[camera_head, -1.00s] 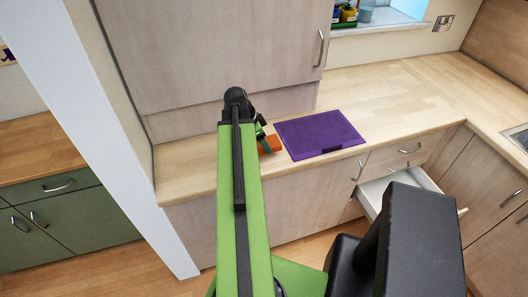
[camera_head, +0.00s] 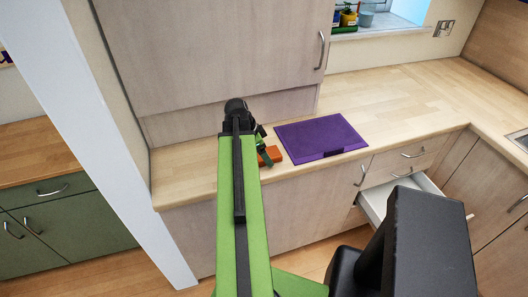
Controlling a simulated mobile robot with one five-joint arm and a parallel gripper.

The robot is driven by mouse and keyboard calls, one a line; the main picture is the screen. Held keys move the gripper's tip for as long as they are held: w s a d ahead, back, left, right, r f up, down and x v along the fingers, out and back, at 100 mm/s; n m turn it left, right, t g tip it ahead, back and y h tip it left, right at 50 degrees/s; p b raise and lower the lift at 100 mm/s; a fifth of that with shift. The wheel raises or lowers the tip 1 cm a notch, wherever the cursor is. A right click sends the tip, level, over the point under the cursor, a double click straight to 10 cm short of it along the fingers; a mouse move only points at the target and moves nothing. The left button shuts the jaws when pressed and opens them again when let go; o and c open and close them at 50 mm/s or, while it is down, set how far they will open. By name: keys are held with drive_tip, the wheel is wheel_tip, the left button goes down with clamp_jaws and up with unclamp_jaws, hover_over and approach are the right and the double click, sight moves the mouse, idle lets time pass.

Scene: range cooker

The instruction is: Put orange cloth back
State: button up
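The orange cloth (camera_head: 272,154) is a small orange piece on the wooden counter, left of a purple mat. My gripper (camera_head: 262,150) is at the end of my green arm, right at the left edge of the cloth and partly in front of it. The fingers are small and dark, and my arm hides part of them. I cannot tell whether they are open or closed, or whether they touch the cloth.
The purple mat (camera_head: 321,137) lies flat on the counter (camera_head: 395,97). Below it to the right, a white drawer (camera_head: 376,203) stands open. A tall cabinet (camera_head: 215,50) rises behind my arm. The counter right of the mat is clear.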

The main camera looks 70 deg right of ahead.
drive_tip(key=shift+r, duration=0.1)
drive_tip(key=shift+r+p, duration=0.3)
drive_tip(key=shift+p, duration=0.1)
drive_tip(key=p+v, duration=1)
drive_tip(key=v, duration=0.1)
drive_tip(key=shift+w+r, duration=0.2)
drive_tip(key=shift+a, duration=0.15)
